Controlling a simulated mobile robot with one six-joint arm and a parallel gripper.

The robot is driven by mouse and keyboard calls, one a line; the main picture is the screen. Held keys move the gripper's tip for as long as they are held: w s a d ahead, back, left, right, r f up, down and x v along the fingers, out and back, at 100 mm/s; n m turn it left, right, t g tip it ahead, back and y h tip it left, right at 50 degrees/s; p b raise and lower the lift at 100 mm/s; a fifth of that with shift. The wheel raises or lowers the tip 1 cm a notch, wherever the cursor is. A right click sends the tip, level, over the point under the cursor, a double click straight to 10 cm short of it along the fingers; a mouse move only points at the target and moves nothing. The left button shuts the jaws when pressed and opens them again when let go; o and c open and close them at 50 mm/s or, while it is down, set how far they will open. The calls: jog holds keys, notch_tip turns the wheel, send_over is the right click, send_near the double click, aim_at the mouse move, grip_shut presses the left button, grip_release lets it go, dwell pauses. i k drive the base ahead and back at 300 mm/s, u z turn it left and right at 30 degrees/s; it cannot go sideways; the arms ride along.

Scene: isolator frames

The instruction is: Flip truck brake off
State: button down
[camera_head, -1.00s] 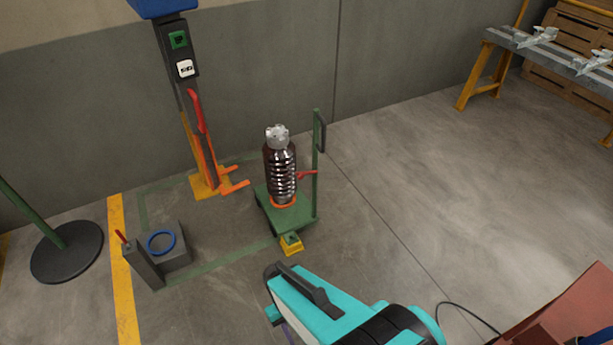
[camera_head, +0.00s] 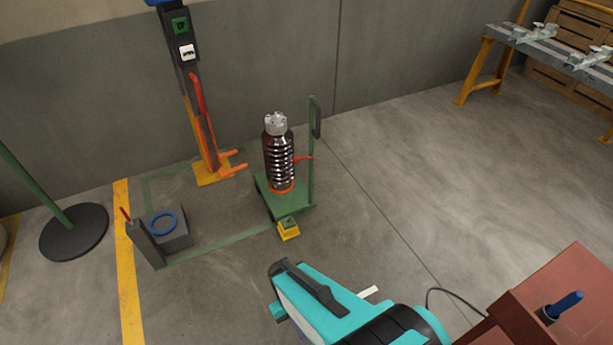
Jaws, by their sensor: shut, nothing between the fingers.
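The truck is a small green platform cart (camera_head: 263,190) with a green post (camera_head: 311,165) and a dark handle at its right rear. A ribbed brown and silver insulator (camera_head: 278,160) with a grey metal cap stands upright on it, with an orange ring at its base. A yellow pedal (camera_head: 289,231) with a green part on it sits low at the truck's front edge; its exact position is hard to tell. A red lever (camera_head: 303,158) sticks out beside the post. My teal arm fills the bottom middle, apart from the truck; its gripper does not show.
A dark column (camera_head: 190,75) with orange forks stands behind left. A grey block (camera_head: 178,238) with a blue ring is at left, near a round black base (camera_head: 75,232). A reddish bench (camera_head: 565,285) is at lower right. Floor right of the truck is clear.

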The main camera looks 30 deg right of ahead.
aim_at(296, 159)
jog(key=k, duration=1)
jog(key=u, duration=0.65)
jog(key=i, duration=2.1)
jog(key=z, duration=0.6)
